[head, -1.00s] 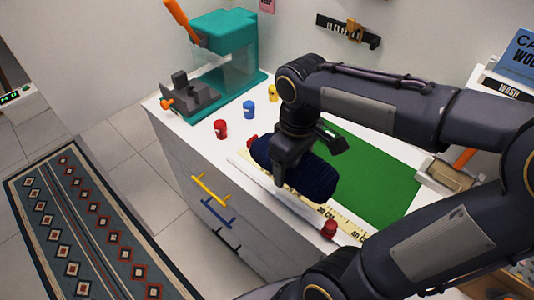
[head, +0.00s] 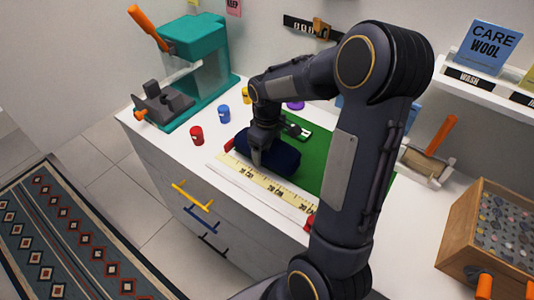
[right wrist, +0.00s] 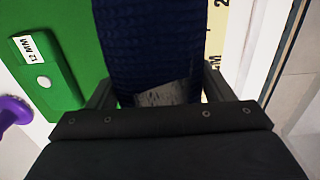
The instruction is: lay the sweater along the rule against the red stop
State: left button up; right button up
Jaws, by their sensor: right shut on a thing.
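The dark navy knitted sweater (head: 284,160) is a compact bundle beside the yellow rule (head: 262,182), on its far side in the head view. Its left end is close to a red stop (head: 229,145); I cannot tell whether they touch. A second red piece (head: 310,221) is at the rule's other end, partly behind my arm. My right gripper (head: 258,157) is shut on the sweater from above. In the right wrist view the knit (right wrist: 150,45) runs between both fingers, with the rule (right wrist: 217,30) to its right. My left gripper is not in view.
A green mat (head: 314,160) lies behind the sweater, with a green block marked 12 MM (right wrist: 45,75) on it. A teal press (head: 200,50) is at the back left, a wooden box (head: 462,230) at the right.

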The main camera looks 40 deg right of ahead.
notch_tip(320, 180, down, 2)
jog(key=shift+f, duration=0.2)
